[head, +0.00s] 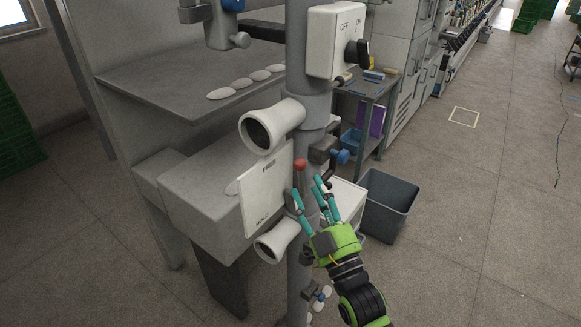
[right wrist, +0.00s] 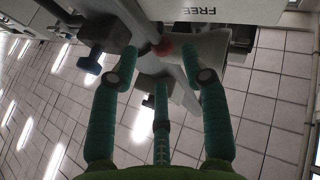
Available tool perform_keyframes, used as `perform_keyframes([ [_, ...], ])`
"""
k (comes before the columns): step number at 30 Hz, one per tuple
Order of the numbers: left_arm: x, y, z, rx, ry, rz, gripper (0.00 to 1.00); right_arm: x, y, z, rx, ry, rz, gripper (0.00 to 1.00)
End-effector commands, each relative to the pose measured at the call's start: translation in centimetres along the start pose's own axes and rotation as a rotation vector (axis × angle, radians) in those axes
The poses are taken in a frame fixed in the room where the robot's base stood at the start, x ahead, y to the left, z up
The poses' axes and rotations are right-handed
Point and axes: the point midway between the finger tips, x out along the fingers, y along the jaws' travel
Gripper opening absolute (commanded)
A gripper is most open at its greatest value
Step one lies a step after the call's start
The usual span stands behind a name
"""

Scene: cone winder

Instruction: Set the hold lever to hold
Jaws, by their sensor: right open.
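The hold lever shows as a red knob (head: 299,164) beside the white plate (head: 266,190), which reads FREE at its top and HOLD at its bottom. The knob is near the FREE end. My right gripper (head: 312,190), with green body and teal fingers, is open just below and right of the knob, its fingers pointing up toward it. In the right wrist view, the knob (right wrist: 163,48) lies between the tips of the two outer fingers (right wrist: 158,56), with the third finger below. I see no clear contact. The lever's arm is mostly hidden. My left gripper is out of view.
A grey post (head: 309,105) stands behind the plate. It carries flared white tubes (head: 272,127), a blue-knobbed clamp (head: 341,156) close to my fingers, and an OFF/ON switch box (head: 335,42). A grey bin (head: 387,205) stands to the right. Open floor lies further right.

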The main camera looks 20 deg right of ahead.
Motion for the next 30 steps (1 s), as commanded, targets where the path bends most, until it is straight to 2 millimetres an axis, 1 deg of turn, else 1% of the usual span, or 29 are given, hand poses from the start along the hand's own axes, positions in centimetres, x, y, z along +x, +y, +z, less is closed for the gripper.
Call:
perform_keyframes([
  [1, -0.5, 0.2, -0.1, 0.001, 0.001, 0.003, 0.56, 0.7, 0.1, -0.3, 0.0, 0.002, 0.001, 0.46],
  [7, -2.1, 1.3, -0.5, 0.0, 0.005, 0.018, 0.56, 3.9, 0.0, -0.3, 0.001, 0.0, 0.0, 0.46],
  [12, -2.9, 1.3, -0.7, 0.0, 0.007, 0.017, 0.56, 5.9, 0.0, -0.1, 0.002, -0.003, -0.001, 0.46],
  [16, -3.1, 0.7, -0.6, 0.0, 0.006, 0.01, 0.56, 6.5, -0.1, 0.1, 0.002, -0.004, -0.001, 0.46],
  [23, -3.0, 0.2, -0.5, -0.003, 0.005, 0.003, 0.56, 6.6, -0.1, 0.2, 0.002, -0.003, -0.001, 0.46],
  [24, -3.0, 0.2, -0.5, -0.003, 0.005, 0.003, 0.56, 6.6, -0.1, 0.2, 0.002, -0.003, -0.001, 0.42],
  [26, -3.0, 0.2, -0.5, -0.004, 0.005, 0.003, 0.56, 6.6, -0.1, 0.2, 0.001, -0.004, -0.001, 0.18],
  [27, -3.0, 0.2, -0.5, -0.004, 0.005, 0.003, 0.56, 6.6, -0.1, 0.2, 0.001, -0.004, -0.001, 0.02],
  [28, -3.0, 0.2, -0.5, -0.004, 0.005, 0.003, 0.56, 6.6, -0.1, 0.2, 0.001, -0.004, -0.001, 0.0],
  [30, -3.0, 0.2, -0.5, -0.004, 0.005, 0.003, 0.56, 6.6, -0.1, 0.2, 0.001, -0.004, -0.001, 0.0],
])
